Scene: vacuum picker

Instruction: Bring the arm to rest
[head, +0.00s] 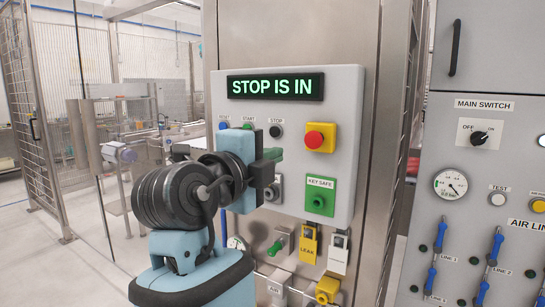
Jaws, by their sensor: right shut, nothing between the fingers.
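My right arm, blue and black, rises from the bottom of the head view. Its right gripper (274,174) is shut and empty in front of the lower left of the grey control panel (345,95). The picture does not tell whether it touches the panel. The arm and gripper hide part of the panel's left side. My left gripper is not in view.
The panel display (276,87) reads "STOP IS IN". A red button (314,138) sits on a yellow box; a green key safe (320,201) is below. A grey cabinet (505,65) stands right. Mesh fencing (22,100) stands left.

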